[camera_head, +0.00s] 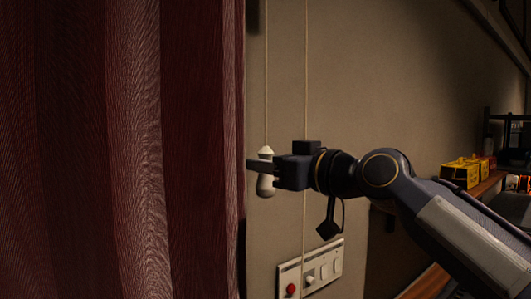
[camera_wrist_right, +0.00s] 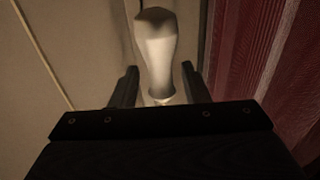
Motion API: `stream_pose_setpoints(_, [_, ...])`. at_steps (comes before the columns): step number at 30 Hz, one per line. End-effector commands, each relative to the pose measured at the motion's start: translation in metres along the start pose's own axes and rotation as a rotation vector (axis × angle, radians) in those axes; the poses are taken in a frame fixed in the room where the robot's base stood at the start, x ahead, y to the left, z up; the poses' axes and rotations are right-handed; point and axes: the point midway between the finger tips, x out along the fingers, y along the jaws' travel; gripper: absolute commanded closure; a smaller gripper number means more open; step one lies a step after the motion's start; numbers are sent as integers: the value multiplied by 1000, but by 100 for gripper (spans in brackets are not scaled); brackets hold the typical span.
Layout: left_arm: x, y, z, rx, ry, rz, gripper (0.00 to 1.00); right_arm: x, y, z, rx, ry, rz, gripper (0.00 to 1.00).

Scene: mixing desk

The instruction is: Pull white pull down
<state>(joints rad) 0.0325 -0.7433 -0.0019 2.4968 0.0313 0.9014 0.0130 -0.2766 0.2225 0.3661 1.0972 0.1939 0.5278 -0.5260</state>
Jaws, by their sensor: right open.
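The white pull (camera_head: 266,187) hangs at the end of a thin cord beside the red curtain in the head view. My right gripper (camera_head: 262,167) is level with it and hides its middle. In the right wrist view the white pull (camera_wrist_right: 158,55) stands between the two dark fingers of the right gripper (camera_wrist_right: 157,88), with a gap showing on each side. The right gripper is open around the pull. My left gripper is not in view.
A red curtain (camera_head: 120,150) fills the left side. A second cord (camera_head: 306,70) hangs behind my right gripper. A switch panel (camera_head: 322,266) with a red button is on the wall below. Yellow boxes (camera_head: 460,173) sit on a shelf at the right.

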Motion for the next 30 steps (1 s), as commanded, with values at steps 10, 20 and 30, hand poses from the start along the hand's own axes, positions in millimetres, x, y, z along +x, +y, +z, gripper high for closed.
stream_pose_setpoints(10, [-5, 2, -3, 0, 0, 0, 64, 13, 0, 1, 0, 0, 1, 58])
stream_pose_setpoints(20, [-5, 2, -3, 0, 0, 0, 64, 12, 0, 1, 0, 0, 1, 91])
stream_pose_setpoints(30, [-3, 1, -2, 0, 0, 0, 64, 12, 0, 3, 0, -1, 1, 100])
